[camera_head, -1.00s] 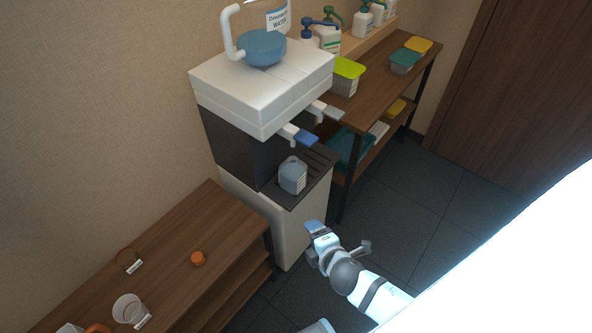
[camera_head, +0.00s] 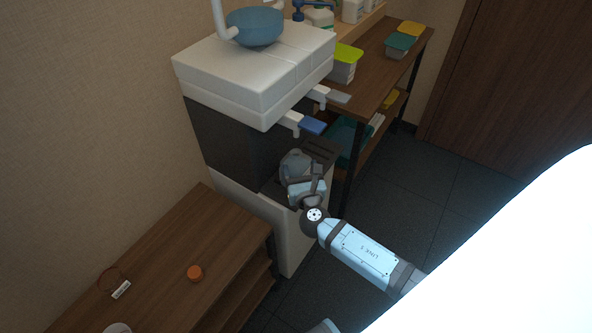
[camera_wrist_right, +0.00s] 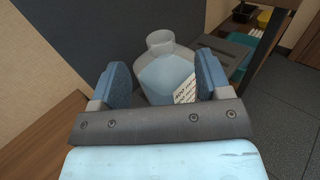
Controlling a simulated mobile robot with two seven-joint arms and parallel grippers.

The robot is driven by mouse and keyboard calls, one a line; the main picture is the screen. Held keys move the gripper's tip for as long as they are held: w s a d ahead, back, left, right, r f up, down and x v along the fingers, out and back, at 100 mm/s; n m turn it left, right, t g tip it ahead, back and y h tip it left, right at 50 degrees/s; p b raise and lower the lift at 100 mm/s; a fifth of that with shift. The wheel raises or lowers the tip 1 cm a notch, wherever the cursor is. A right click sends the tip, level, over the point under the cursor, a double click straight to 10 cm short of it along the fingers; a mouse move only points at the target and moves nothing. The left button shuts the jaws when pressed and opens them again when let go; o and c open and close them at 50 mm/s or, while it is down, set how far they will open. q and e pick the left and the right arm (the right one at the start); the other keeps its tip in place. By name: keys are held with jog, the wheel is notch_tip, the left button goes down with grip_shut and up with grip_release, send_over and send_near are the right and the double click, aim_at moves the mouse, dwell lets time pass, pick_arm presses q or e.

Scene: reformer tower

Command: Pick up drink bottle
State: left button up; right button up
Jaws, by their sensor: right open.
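The drink bottle (camera_head: 296,162) is a clear container with bluish liquid, standing upright on the dark tray of the water dispenser. In the head view it is partly hidden by my right gripper (camera_head: 304,178). In the right wrist view the bottle (camera_wrist_right: 163,72) shows its open neck and a white label. It appears between my two blue finger pads, with a small gap at the left pad. Contact at the right pad, which overlaps the label side, cannot be told. My right gripper is open. My left gripper is not in view.
The dispenser's white top (camera_head: 255,75) and blue tap lever (camera_head: 312,126) overhang the bottle. A shelf (camera_head: 392,75) with lidded boxes is behind right.

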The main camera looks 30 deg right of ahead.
aim_at(297, 158)
jog(key=x, duration=0.5)
jog(key=shift+w+d, duration=0.15)
jog(key=shift+w, duration=0.15)
jog(key=shift+c, duration=0.3)
grip_shut()
